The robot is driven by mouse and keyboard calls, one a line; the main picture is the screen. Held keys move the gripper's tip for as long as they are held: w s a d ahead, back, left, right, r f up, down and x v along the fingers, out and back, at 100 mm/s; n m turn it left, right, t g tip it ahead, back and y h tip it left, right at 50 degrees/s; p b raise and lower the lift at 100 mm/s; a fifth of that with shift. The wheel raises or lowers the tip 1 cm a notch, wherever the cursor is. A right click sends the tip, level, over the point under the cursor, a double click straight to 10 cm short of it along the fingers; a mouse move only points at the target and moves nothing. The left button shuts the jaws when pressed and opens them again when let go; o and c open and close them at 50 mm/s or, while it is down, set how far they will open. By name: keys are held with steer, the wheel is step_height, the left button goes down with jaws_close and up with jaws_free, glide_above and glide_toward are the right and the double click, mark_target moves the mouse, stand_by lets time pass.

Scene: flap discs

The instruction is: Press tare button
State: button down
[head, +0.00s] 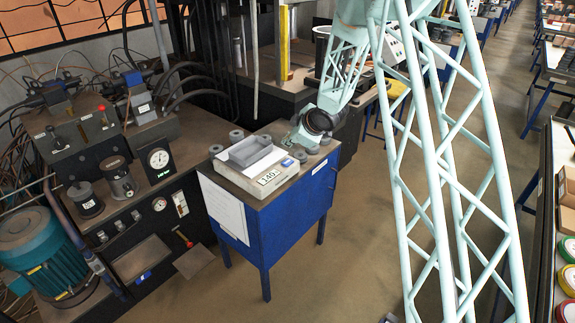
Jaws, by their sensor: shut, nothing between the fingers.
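A pale weighing scale (245,180) stands on top of a blue cabinet. Its front display (268,178) shows digits that look like 149. A small blue button (287,163) is on the scale's front edge, right of the display; I take it for the tare button. A grey open tray (250,153) sits on the scale. My gripper (291,142) is shut and empty, low at the back right of the scale, close behind the button. Its tips are small and dark here, so I cannot tell whether they touch anything.
The blue cabinet (300,220) has grey discs around the scale, including one (236,134) behind it. A black hydraulic machine with a gauge (159,158) stands close on the left. A teal motor (40,245) is at lower left. The floor (345,260) right of the cabinet is clear.

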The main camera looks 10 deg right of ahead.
steer(key=shift+f+b, duration=2.4)
steer(key=shift+f, duration=0.95)
steer(key=shift+f+b, duration=0.75)
steer(key=shift+f, duration=0.1)
stand_by(0.4)
steer(key=shift+r, duration=0.15)
steer(key=shift+r+p, duration=0.6)
steer(key=shift+r, duration=0.1)
steer(key=shift+r, duration=0.1)
stand_by(0.4)
steer(key=shift+r+p, duration=1.9)
steer(key=shift+r, duration=0.5)
